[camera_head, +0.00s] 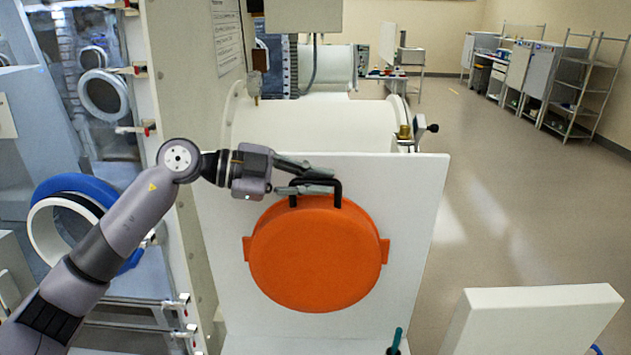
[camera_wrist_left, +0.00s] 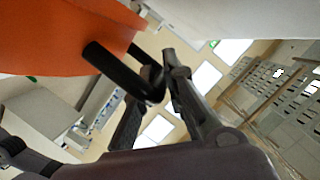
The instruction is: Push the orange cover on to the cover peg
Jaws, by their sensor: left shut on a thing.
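The orange cover (camera_head: 318,258) is a round disc with side tabs and a black handle (camera_head: 335,183) on top. It hangs upright in front of a white panel (camera_head: 415,200). My left gripper (camera_head: 318,181) is shut on the black handle at the cover's upper edge. In the left wrist view the orange cover (camera_wrist_left: 60,38) fills the upper left, and the black handle (camera_wrist_left: 115,65) runs between the fingers of my left gripper (camera_wrist_left: 155,95). The cover peg is not visible; the cover may hide it. My right gripper is not in view.
A white cylinder chamber (camera_head: 320,125) stands behind the panel. A white block (camera_head: 535,310) is at the lower right, and a teal-handled item (camera_head: 396,340) stands at the panel's foot. A blue ring port (camera_head: 85,190) is at the left. Open floor (camera_head: 490,180) lies to the right.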

